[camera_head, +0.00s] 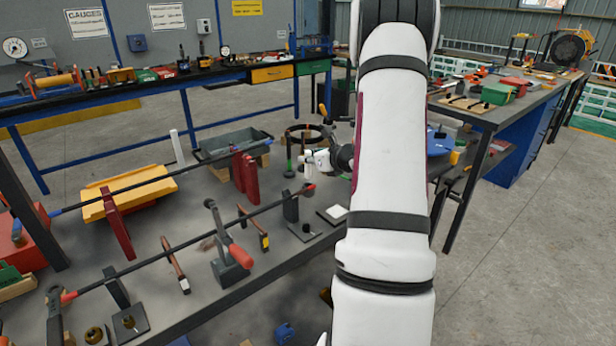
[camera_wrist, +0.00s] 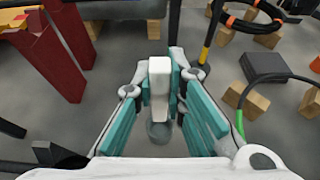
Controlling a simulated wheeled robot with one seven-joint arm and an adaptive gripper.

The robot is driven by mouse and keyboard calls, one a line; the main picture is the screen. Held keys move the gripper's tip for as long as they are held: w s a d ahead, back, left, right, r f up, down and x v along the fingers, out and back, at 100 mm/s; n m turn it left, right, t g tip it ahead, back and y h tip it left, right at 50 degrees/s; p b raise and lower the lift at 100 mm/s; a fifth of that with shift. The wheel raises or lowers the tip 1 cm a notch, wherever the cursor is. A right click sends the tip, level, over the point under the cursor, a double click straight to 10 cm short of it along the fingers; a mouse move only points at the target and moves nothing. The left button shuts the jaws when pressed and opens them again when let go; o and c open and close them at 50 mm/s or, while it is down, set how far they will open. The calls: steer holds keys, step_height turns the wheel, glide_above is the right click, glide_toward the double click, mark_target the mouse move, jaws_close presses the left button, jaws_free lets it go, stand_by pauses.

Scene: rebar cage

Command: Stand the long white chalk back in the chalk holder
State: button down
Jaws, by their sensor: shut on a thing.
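The long white chalk (camera_wrist: 159,92) is between the teal fingers of my gripper (camera_wrist: 162,106) in the wrist view. My gripper is shut on it, and its square end faces the camera. A grey round piece (camera_wrist: 159,132) shows just below the chalk; I cannot tell if this is the chalk holder or if the chalk touches it. In the head view my gripper (camera_head: 318,160) is above the far right part of the bench, partly hidden by my arm. A white piece (camera_head: 308,172) shows beneath it.
Dark red uprights (camera_wrist: 52,52) stand left of my gripper. A grey bin (camera_head: 232,141) lies behind. Wooden blocks (camera_wrist: 246,101), a dark block (camera_wrist: 263,67) and a green-ended cable (camera_wrist: 240,122) lie to the right. A long bar (camera_head: 190,243) crosses the bench front.

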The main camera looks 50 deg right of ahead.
mark_target(310, 175)
steer(key=shift+f+b, duration=0.35)
steer(key=shift+f, duration=2.35)
steer(key=shift+f+b, duration=0.2)
steer(key=shift+b, duration=0.1)
steer(key=c, duration=1.6)
jaws_free()
steer(key=shift+c, duration=0.2)
steer(key=shift+s+p, duration=0.1)
steer(key=shift+p, duration=0.3)
